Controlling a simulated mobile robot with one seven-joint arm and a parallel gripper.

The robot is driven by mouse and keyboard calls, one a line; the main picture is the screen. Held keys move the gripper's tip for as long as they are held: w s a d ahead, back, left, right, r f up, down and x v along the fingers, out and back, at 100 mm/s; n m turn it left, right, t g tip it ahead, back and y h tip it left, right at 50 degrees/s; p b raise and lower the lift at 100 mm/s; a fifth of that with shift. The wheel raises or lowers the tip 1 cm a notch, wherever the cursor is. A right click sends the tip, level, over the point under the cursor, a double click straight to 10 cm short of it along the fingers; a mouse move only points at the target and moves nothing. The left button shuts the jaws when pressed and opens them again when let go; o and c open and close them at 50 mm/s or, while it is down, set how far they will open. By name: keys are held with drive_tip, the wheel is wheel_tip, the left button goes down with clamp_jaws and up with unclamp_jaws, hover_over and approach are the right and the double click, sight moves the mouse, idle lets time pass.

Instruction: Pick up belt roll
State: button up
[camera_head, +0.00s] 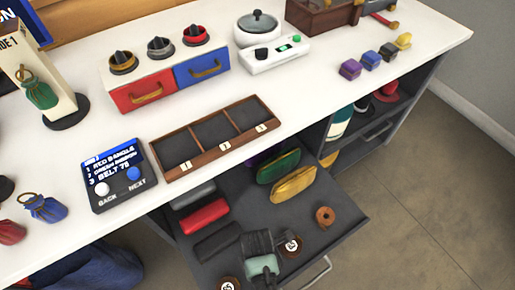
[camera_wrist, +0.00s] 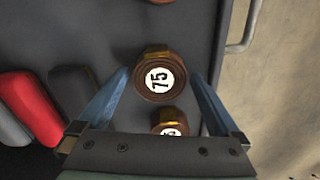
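A brown belt roll (camera_wrist: 160,75) with a round white label reading 75 lies in the open drawer. In the wrist view it sits between the two fingers of my gripper (camera_wrist: 161,74), with a gap on both sides. My gripper is open and empty, and also shows in the head view (camera_head: 258,244) over the drawer. I cannot tell how far above the roll the fingertips are. A second labelled roll (camera_wrist: 170,121) lies close to the palm, partly hidden. A third brown roll (camera_head: 325,217) lies farther right in the drawer.
The drawer (camera_head: 345,205) also holds a red case (camera_head: 203,216), a dark case (camera_head: 217,243) and yellow and green pouches (camera_head: 293,184). Its handle (camera_wrist: 240,28) is at the front edge. A screen (camera_head: 118,174) on the white counter reads BELT 75. An empty compartment tray (camera_head: 212,152) stands above.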

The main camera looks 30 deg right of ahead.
drive_tip(key=c, duration=1.2)
drive_tip(key=shift+r, duration=0.1)
drive_tip(key=shift+c, duration=0.2)
